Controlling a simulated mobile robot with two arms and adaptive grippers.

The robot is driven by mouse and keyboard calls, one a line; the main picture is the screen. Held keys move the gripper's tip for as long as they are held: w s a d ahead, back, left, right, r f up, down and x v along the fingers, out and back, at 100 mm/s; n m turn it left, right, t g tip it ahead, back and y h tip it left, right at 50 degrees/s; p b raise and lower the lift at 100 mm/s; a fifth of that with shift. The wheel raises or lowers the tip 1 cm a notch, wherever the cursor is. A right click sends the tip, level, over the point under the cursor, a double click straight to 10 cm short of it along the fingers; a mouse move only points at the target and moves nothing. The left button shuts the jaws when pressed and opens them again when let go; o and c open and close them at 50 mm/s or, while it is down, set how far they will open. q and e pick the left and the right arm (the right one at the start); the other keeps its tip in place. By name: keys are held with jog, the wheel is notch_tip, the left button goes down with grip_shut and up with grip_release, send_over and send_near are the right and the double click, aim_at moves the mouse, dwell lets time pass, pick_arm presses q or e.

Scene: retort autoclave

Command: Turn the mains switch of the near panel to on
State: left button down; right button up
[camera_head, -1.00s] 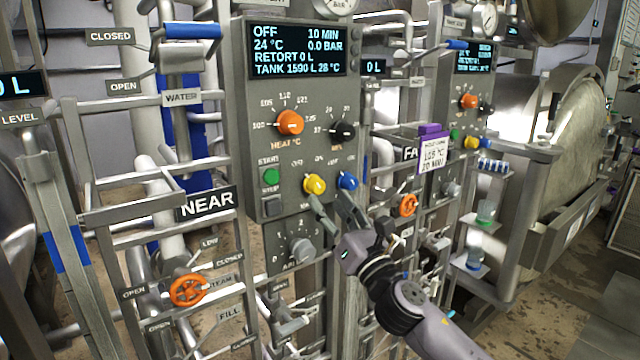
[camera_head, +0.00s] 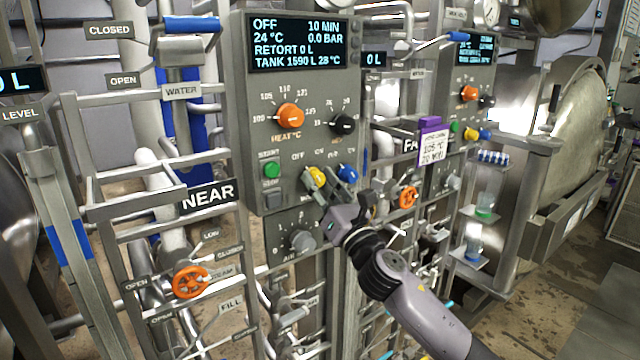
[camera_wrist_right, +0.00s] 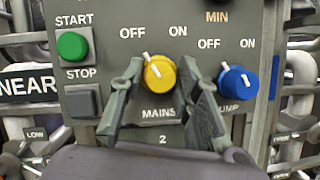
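The near panel (camera_head: 240,120) fills the middle of the head view, and its display (camera_head: 297,45) reads OFF. Its yellow mains knob (camera_head: 317,177) sits low on the panel, partly hidden by my right gripper (camera_head: 328,181). In the right wrist view the mains knob (camera_wrist_right: 160,74) is centred, and its white pointer tilts up and left, toward OFF. My right gripper's fingers (camera_wrist_right: 161,80) stand open on either side of the knob, with narrow gaps showing. My left gripper is not in view.
The blue pump knob (camera_wrist_right: 237,82) is just right of the right finger. The green start button (camera_wrist_right: 72,46) and grey stop button (camera_wrist_right: 82,101) are to the left. A grey air knob (camera_head: 302,241) lies below. Pipes and orange valve wheels (camera_head: 191,282) surround the panel.

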grip_shut()
jog(key=shift+a+r+m+t+h+p, duration=0.15)
jog(key=shift+m+h+p, duration=0.4)
jog(key=shift+m, duration=0.4)
jog(key=shift+d+r+m+t+h+p, duration=0.15)
jog(key=shift+m+h+p, duration=0.35)
jog(key=shift+m, duration=0.45)
jog(key=m+h+p, duration=0.1)
jog(key=m, duration=0.1)
jog(key=m+h+p, duration=0.1)
jog(key=m, duration=0.1)
jog(key=shift+s+a+m+p, duration=0.1)
jog(key=shift+a+m+p, duration=0.05)
jog(key=shift+m+p, duration=0.2)
jog(key=m+h+p, duration=0.1)
jog(key=m, duration=0.1)
jog(key=m+h+p, duration=0.1)
jog(key=m+p, duration=0.1)
jog(key=shift+m+g+p, duration=0.3)
jog(key=shift+m+g, duration=0.05)
jog(key=shift+g, duration=0.05)
jog(key=shift+m+g+h+p, duration=0.3)
jog(key=shift+m+p, duration=0.45)
jog(key=shift+m, duration=0.25)
jog(key=shift+f, duration=0.1)
